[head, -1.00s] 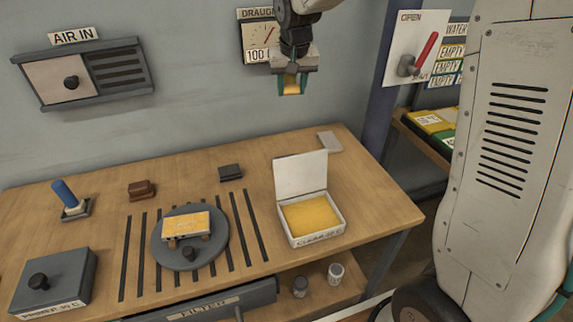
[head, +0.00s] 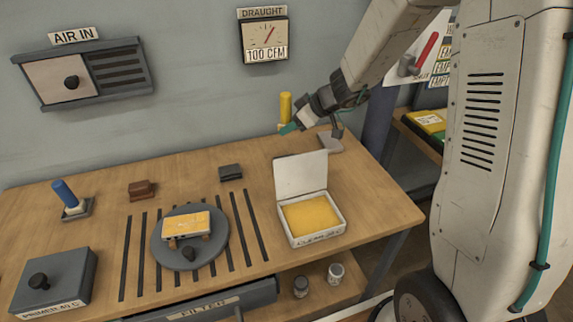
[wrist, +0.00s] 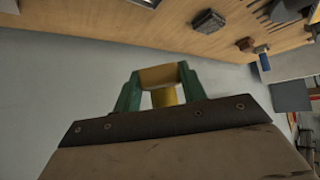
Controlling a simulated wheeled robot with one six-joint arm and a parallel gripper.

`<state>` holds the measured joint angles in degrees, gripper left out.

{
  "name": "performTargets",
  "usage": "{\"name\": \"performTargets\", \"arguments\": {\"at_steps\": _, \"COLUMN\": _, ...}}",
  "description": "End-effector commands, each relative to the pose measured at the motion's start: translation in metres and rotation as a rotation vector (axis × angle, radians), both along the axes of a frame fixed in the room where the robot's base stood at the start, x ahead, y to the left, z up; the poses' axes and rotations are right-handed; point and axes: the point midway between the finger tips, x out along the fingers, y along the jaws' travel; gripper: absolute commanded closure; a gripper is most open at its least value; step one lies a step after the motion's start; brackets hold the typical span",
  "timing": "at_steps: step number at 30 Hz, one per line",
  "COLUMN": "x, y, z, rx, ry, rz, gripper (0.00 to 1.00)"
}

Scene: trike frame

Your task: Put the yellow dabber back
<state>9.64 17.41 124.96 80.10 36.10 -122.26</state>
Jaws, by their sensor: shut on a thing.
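The yellow dabber (head: 286,106) shows in the head view as an upright yellow cylinder at the back of the bench, against the wall. My gripper (head: 290,128) reaches in from the right, tipped sideways, and is shut on the dabber's lower part. In the wrist view the dabber (wrist: 163,96) shows yellow with a tan end between the green fingers. The fingers hide part of it. I cannot tell whether its bottom touches the bench. A flat grey block (head: 331,144) lies just right of and below my gripper.
An open white box (head: 318,236) with a yellow pad stands in front of my gripper. A blue dabber (head: 65,193) stands in a grey holder at the left. A round grey plate (head: 160,250) carries a yellow-topped block. A dark block (head: 230,172) lies at the back.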

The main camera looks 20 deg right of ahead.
Motion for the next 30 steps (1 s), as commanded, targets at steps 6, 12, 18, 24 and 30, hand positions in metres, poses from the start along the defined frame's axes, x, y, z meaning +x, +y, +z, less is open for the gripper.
{"name": "performTargets", "arguments": {"at_steps": 6, "x": -0.002, "y": -0.001, "z": -0.033, "rx": 0.016, "ry": -0.01, "rz": 0.001, "gripper": 0.85}}
{"name": "performTargets", "arguments": {"at_steps": 12, "x": -0.001, "y": -0.001, "z": -0.066, "rx": 0.015, "ry": -0.012, "rz": 0.002, "gripper": 0.85}}
{"name": "performTargets", "arguments": {"at_steps": 18, "x": -0.002, "y": -0.001, "z": -0.087, "rx": 0.014, "ry": -0.011, "rz": 0.002, "gripper": 0.85}}
{"name": "performTargets", "arguments": {"at_steps": 24, "x": -0.001, "y": -0.001, "z": -0.112, "rx": 0.013, "ry": -0.014, "rz": 0.003, "gripper": 0.85}}
{"name": "performTargets", "arguments": {"at_steps": 30, "x": -0.001, "y": -0.001, "z": -0.114, "rx": 0.013, "ry": -0.016, "rz": 0.003, "gripper": 0.85}}
